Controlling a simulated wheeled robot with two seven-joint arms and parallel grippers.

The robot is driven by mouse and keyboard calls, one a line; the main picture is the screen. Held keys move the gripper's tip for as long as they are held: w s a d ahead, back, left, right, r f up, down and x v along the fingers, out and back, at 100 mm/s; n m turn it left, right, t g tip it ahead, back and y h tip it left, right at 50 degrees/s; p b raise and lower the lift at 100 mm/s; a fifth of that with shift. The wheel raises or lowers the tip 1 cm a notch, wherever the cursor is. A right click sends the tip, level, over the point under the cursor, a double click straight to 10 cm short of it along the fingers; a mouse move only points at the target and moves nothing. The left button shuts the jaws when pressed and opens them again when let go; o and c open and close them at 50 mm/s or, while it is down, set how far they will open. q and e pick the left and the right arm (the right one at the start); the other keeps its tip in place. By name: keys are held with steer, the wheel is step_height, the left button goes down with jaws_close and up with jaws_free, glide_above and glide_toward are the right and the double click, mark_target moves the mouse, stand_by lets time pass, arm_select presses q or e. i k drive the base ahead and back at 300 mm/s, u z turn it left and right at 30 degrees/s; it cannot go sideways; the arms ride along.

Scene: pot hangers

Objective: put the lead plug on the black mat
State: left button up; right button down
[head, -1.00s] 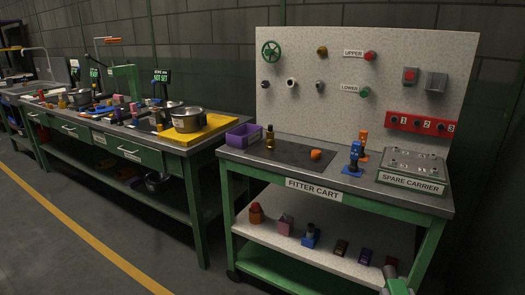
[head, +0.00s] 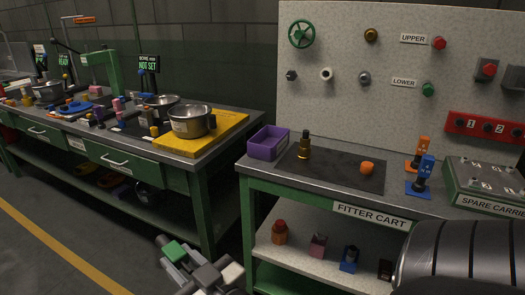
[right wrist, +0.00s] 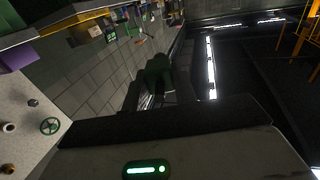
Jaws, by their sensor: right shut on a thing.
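The black mat (head: 330,170) lies flat on the fitter cart's grey top. A brass, bottle-shaped thing stands at its back left and an orange thing lies at its right. My right gripper (head: 212,276) is low in the head view, left of the cart. It is shut on a small grey thing, which seems to be the lead plug, though its shape is too unclear to be sure. The gripper is well below and left of the mat. The right wrist view does not show the held thing clearly. My left gripper is not in view.
A purple bin (head: 267,143) stands left of the mat. Blue (head: 421,178) and orange (head: 419,151) upright things and the spare carrier (head: 486,184) stand to its right. A pegboard (head: 400,105) rises behind. The workbench with a pot (head: 188,123) is at left, across a gap.

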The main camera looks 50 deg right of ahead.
mark_target(330, 171)
steer(key=z, duration=0.3)
steer(key=i, duration=1.15)
steer(key=z, duration=1.35)
steer(key=i, duration=0.35)
steer(key=z, duration=0.35)
